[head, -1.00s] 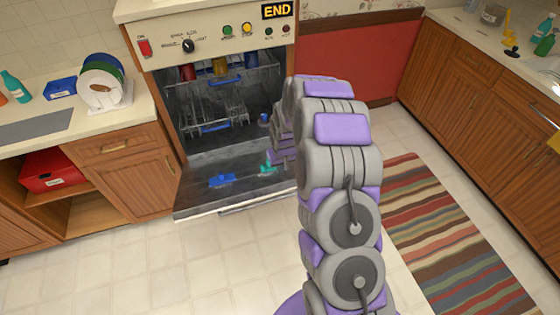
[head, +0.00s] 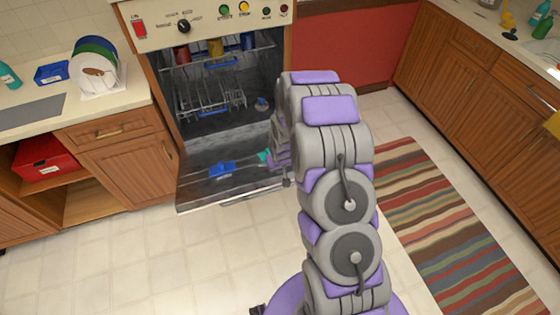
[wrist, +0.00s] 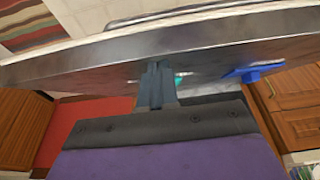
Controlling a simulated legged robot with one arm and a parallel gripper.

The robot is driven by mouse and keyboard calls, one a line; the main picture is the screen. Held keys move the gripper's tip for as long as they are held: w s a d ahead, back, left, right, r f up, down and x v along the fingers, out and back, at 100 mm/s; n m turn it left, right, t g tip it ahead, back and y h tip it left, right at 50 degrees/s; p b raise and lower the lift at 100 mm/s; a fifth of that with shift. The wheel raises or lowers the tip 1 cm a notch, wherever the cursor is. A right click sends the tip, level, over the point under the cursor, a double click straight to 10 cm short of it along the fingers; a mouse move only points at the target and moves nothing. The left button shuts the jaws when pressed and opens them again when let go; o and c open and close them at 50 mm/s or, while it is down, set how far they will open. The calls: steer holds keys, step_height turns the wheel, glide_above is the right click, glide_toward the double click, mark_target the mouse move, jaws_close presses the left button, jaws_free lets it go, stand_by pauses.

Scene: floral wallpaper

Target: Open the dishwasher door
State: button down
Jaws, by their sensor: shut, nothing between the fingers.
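The dishwasher (head: 205,22) stands at the back with its rack in view. Its door (head: 200,188) is folded down and lies low in front, with its inner face up. A blue piece (head: 221,169) and a teal piece (head: 263,157) are on that face. The door's edge spans the wrist view (wrist: 60,70). My gripper (wrist: 157,75) is shut and empty, with its fingertips at the door's inner face near the edge; I cannot tell whether they touch. In the head view my arm hides most of the gripper.
A striped rug (head: 430,230) lies right of my arm. Wooden cabinets (head: 470,90) stand at the right, with more at the left (head: 130,165). A red box (head: 42,158) sits on an open shelf. The tiled floor (head: 150,260) in front of the door is clear.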

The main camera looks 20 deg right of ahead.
steer(key=s+f, duration=0.5)
steer(key=f, duration=0.5)
steer(key=shift+s+a+f+t+b, duration=0.15)
steer(key=shift+s+t+b, duration=0.25)
steer(key=shift+b, duration=0.05)
steer(key=w+p+v, duration=0.1)
steer(key=p+v, duration=0.2)
steer(key=v, duration=1)
steer(key=shift+w, duration=0.1)
